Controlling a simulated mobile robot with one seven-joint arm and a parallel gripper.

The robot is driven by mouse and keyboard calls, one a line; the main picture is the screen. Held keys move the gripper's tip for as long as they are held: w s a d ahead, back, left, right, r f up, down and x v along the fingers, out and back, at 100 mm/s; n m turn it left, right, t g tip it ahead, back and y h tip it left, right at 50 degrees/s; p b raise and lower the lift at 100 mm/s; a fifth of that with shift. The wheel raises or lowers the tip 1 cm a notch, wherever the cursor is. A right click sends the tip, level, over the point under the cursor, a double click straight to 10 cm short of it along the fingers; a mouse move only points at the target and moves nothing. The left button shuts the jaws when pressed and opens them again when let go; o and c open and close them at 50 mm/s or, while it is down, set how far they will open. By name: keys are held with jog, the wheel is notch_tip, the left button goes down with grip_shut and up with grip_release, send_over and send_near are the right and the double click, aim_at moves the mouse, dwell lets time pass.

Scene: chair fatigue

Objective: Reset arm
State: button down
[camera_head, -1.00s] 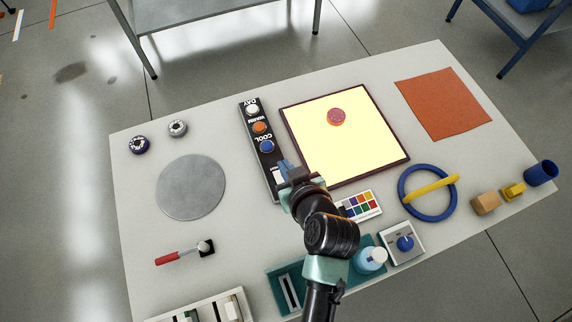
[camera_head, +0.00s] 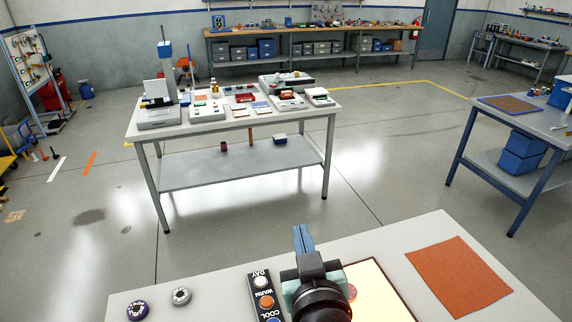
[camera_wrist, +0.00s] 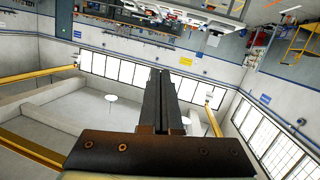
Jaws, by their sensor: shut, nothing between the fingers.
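My gripper (camera_head: 304,239) is raised above the far part of the near table (camera_head: 222,290) in the head view. Its blue fingers are together with nothing between them and point up and away. In the wrist view the fingers (camera_wrist: 160,82) also lie side by side, with walls and windows of the room beyond them. The arm hides part of the lit yellow panel (camera_head: 383,300) and the table behind it.
The button strip (camera_head: 265,297) with DAY, WARM and COOL labels is just left of my gripper. An orange mat (camera_head: 458,275) lies right, two round dials (camera_head: 137,310) left. A second table (camera_head: 240,170) with devices stands beyond, across open floor.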

notch_tip(320, 180, up, 21)
jog(key=s+a+m+t, duration=0.1)
jog(key=s+t, duration=0.1)
jog(key=t, duration=0.3)
jog(key=s+r+m+t, duration=0.1)
jog(key=s+r+t, duration=0.2)
jog(key=r, duration=0.6)
jog(key=s+a+r+m+t+h, duration=0.1)
jog(key=s+r+t, duration=0.2)
jog(key=s+r, duration=0.4)
notch_tip(320, 180, up, 3)
jog(key=shift+s+a+f+t+h, duration=0.2)
jog(key=shift+s+a+t+h, duration=0.1)
jog(key=shift+a, duration=0.1)
